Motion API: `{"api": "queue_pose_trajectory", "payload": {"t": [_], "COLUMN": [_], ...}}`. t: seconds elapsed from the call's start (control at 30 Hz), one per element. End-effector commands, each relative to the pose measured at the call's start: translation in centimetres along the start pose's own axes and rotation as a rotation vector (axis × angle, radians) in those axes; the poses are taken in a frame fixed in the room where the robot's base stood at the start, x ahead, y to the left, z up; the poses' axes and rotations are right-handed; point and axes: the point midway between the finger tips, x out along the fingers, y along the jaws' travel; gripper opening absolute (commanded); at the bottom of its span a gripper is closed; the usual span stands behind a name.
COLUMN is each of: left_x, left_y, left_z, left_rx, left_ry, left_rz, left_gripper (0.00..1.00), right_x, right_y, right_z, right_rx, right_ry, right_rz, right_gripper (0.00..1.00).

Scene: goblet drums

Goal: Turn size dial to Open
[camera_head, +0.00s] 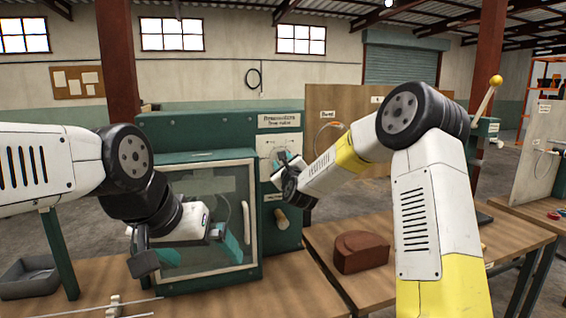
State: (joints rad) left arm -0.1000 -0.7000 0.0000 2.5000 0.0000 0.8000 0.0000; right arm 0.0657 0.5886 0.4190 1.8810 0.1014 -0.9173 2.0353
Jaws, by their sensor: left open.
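The dark green machine (205,127) stands on the wooden bench, with a glass-windowed door (207,190) at its front. A pale dial plate (268,146) is on its right front panel, under a label plate. My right gripper (281,158) is at this plate and covers the size dial, so the dial's setting cannot be read. Whether its fingers touch or grip the dial cannot be told. My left gripper (190,258) is open in front of the glass door, low and to the left of the dial, with nothing seen between its fingers.
A vertical door handle (246,222) is beside the glass. A reddish-brown block (362,252) lies on the right bench (330,232). A grey bin (28,278) is at the far left. The bench front between the arms is clear.

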Motion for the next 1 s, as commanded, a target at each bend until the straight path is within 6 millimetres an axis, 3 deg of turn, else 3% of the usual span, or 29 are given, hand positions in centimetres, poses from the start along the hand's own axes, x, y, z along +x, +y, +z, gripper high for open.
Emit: {"api": "queue_pose_trajectory", "payload": {"t": [1.0], "left_x": [0.00], "left_y": [0.00], "left_z": [0.00], "left_rx": [0.000], "left_ry": [0.000], "left_rz": [0.000], "left_gripper": [1.00], "right_x": [0.01], "right_y": [-0.09], "right_z": [-0.24], "right_rx": [-0.956], "right_ry": [-0.135], "right_rz": [-0.025], "right_gripper": [0.00]}}
